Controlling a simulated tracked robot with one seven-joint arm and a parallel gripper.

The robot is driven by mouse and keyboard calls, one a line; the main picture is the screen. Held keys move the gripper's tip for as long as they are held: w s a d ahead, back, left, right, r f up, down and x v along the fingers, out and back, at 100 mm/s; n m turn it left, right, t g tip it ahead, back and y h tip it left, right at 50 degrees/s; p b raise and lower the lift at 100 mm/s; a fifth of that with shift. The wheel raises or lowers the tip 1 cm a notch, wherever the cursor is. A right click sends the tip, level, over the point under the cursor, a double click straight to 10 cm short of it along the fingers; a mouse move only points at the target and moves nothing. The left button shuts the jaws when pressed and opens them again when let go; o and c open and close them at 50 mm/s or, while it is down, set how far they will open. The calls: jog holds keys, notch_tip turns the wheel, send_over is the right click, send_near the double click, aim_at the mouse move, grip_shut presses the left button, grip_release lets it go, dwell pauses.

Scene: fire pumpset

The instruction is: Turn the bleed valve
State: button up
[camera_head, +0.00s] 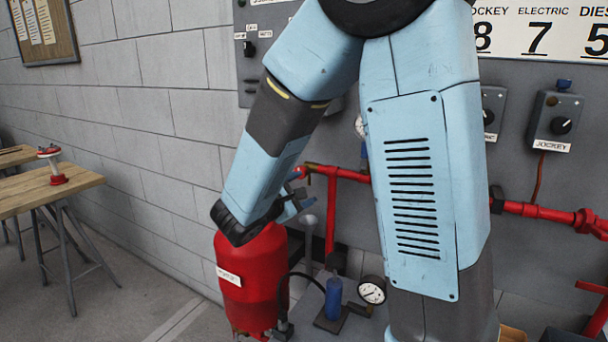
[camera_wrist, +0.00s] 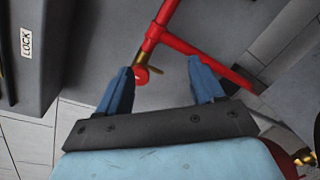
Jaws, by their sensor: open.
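The likely bleed valve, a small brass fitting with a red round end (camera_wrist: 141,76), shows in the wrist view at the lower end of a red pipe. My gripper (camera_wrist: 160,66) has its two blue fingers spread, and the fitting appears between them, nearer the left finger. I see no contact, and the depth gap is hard to judge. In the head view my gripper (camera_head: 300,197) is left of the red pipework, just above the red tank, partly hidden by my own arm.
The red tank (camera_head: 252,275) stands close below my gripper. A pressure gauge (camera_head: 371,290) and blue cylinder (camera_head: 333,297) stand to its right. Red pipes (camera_head: 535,211) run along the grey panel. A wooden table (camera_head: 45,190) stands at left; floor between is clear.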

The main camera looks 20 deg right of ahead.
jog(key=w+a+f+n+t+y, duration=0.1)
jog(key=w+a+n+t, duration=0.2)
jog(key=a, duration=0.2)
jog(key=x, duration=1.3)
jog(key=shift+w+f, duration=0.3)
jog(key=shift+c, duration=0.4)
